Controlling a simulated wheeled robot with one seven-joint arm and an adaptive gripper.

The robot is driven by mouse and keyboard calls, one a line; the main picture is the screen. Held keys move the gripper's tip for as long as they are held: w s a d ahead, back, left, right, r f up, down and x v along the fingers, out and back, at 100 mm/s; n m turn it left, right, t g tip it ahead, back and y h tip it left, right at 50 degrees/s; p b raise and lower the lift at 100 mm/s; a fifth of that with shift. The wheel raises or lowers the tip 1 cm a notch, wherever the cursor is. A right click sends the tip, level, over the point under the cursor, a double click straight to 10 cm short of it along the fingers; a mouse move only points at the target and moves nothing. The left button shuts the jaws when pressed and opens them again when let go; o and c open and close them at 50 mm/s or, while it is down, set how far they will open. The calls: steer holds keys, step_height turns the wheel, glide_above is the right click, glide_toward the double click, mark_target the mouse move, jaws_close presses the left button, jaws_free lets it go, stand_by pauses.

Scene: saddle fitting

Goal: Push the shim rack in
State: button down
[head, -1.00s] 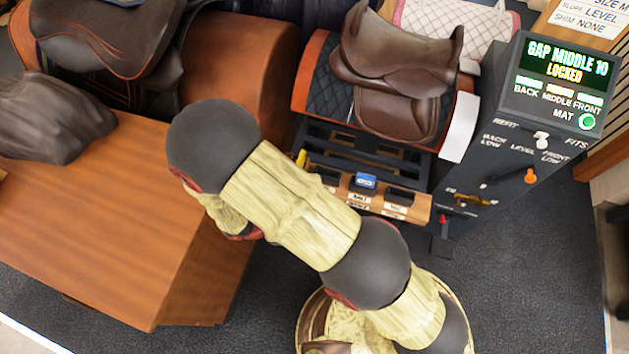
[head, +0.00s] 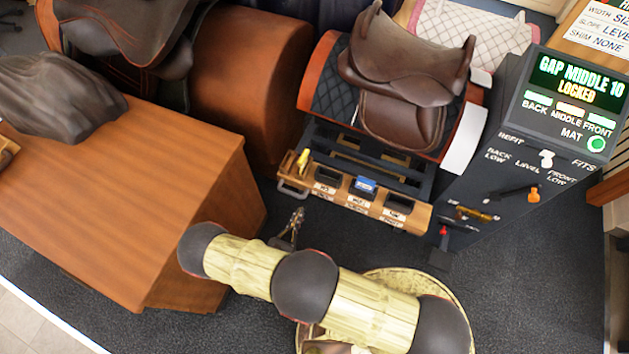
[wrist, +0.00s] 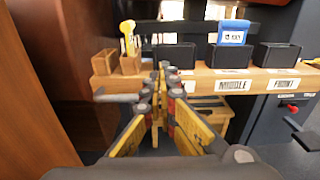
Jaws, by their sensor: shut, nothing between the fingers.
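The shim rack (head: 342,196) is a wooden tray with a labelled front and several dark bins, sticking out at the foot of the saddle stand. A blue shim packet (head: 364,187) stands in its middle bin. A metal bar handle (head: 291,189) shows at the rack's left end. My gripper (head: 297,214) is just in front of the rack's left part, below the handle. In the wrist view the shut, empty fingertips (wrist: 161,68) point at the rack front (wrist: 205,84), between the handle (wrist: 117,97) and the MIDDLE label. I cannot tell whether they touch the rack.
A brown saddle (head: 405,75) sits on the stand above the rack. A dark control post (head: 500,175) with levers stands right; its screen reads GAP MIDDLE 10 LOCKED. A wooden table (head: 130,200) is at left. A yellow tool (head: 303,160) stands at the rack's left end.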

steer(key=b, duration=0.4)
glide_toward(316, 174)
steer(key=shift+t, duration=0.3)
steer(key=x, duration=0.7)
steer(key=shift+d+f, duration=0.1)
steer(key=shift+f, duration=0.15)
